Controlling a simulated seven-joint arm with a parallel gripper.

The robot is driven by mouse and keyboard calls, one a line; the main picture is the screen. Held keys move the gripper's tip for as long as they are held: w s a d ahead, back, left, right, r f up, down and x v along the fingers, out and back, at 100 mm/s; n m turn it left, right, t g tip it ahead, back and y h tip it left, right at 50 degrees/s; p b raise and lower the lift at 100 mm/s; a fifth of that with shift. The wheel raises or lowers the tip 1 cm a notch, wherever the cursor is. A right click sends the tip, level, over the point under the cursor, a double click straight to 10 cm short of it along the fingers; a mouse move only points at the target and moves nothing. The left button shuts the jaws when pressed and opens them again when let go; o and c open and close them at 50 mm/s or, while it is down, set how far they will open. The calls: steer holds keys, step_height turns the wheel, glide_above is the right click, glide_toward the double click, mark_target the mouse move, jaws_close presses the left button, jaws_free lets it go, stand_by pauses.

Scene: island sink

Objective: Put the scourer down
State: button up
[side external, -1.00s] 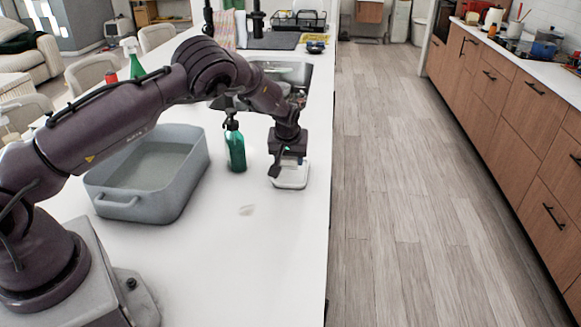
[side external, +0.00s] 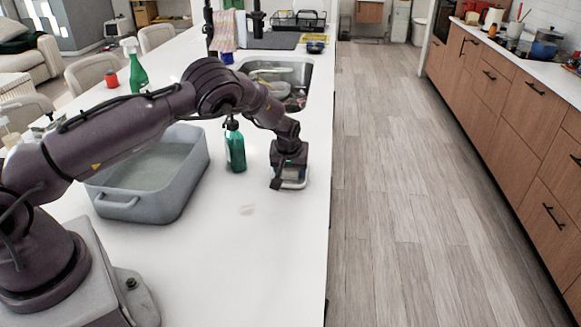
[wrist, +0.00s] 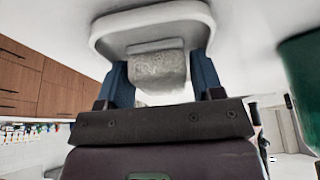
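The scourer (wrist: 158,68) is a small pale grey, rough block between the two blue fingers of my gripper (wrist: 160,78) in the wrist view. The fingers lie close against both its sides, so my gripper looks shut on it. A shallow white dish (wrist: 105,38) with a raised rim lies just beyond the fingertips, with the scourer at or over it. I cannot tell whether the scourer touches the dish floor. In the side view my gripper (side external: 291,178) points down over the dish (side external: 295,185) and hides the scourer and most of the dish.
A green soap bottle (side external: 236,150) stands just left of my gripper. A large grey-blue basin (side external: 130,208) is further left. The sink (side external: 297,75) lies behind. The counter's right edge is close to the dish. The counter in front is clear apart from a small pale mark (side external: 246,210).

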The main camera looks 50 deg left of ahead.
steer(key=shift+d+r, duration=0.1)
steer(key=shift+r, duration=0.4)
steer(key=v, duration=1.1)
steer(key=shift+s+r, duration=0.15)
steer(key=shift+r, duration=0.05)
steer(key=s+d+r+m+t+h, duration=0.1)
steer(key=s+d+r+m+h, duration=0.15)
steer(key=s+r, duration=0.55)
steer(key=s+d+r+m+h, duration=0.1)
steer(key=s+d+r, duration=0.35)
steer(key=r, duration=0.55)
steer(key=s+d+r+m, duration=0.2)
steer(key=s, duration=0.8)
steer(key=s+d+r+m+t, duration=0.1)
steer(key=s+d+r+m, duration=0.1)
steer(key=s, duration=0.8)
steer(key=shift+d+r+m, duration=0.15)
steer(key=shift+r+m, duration=0.05)
steer(key=shift+m, duration=0.55)
steer(key=shift+c, duration=0.3)
